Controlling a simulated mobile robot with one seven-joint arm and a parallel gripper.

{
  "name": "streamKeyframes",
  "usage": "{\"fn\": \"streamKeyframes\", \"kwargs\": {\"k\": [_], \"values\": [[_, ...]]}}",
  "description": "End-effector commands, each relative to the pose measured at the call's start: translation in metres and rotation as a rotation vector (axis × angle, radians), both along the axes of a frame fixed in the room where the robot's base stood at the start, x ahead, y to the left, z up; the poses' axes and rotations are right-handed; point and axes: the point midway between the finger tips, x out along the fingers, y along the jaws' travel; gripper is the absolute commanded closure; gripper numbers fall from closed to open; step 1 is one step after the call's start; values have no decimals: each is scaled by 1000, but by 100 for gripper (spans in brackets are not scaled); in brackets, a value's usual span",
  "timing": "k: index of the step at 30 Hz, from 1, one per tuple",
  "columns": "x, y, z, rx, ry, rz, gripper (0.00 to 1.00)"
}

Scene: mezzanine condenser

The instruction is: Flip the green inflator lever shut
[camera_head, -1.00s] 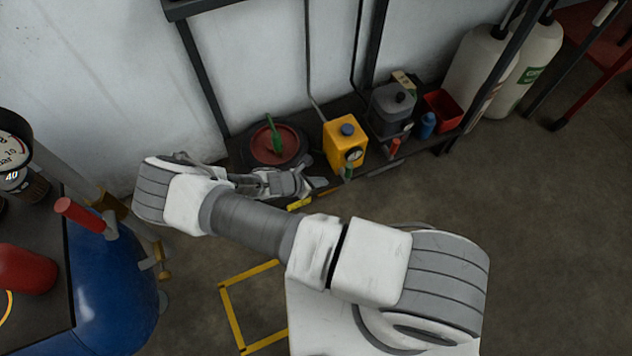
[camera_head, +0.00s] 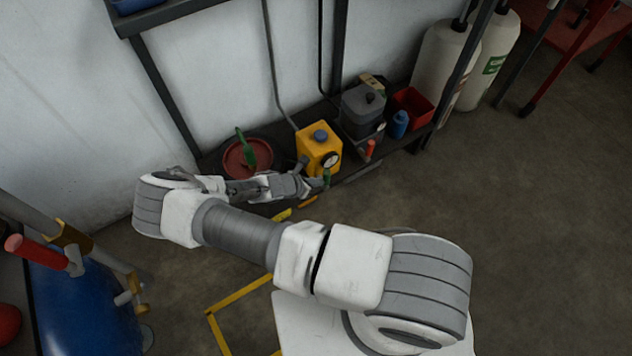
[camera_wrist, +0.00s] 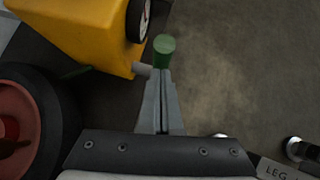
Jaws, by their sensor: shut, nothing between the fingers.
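The yellow inflator (camera_head: 318,150) stands on the low dark shelf, with a round gauge on its face. Its green lever (camera_head: 327,178) sticks out low at the front, beside my gripper (camera_head: 316,184). In the wrist view the inflator's yellow body (camera_wrist: 85,35) fills the upper left, and the green lever end (camera_wrist: 164,46) shows just beyond the fingertips. A short grey stub (camera_wrist: 143,70) lies between the body and the fingers. My gripper (camera_wrist: 160,75) is shut and empty, its tips right at the lever. I cannot tell whether they touch it.
A dark round item with a red centre (camera_head: 240,163) and another green handle (camera_head: 246,146) sits left of the inflator. A grey canister (camera_head: 362,110), blue bottle (camera_head: 399,124) and red bin (camera_head: 412,104) stand to its right. Open floor (camera_head: 530,230) lies right.

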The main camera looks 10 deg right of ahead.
Motion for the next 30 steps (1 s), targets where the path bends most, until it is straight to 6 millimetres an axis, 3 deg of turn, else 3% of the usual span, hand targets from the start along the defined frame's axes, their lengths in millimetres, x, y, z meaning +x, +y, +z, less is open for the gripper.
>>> {"fn": "streamKeyframes", "kwargs": {"k": [30], "values": [[2, -8, 7, 234, 75, -4, 100]]}}
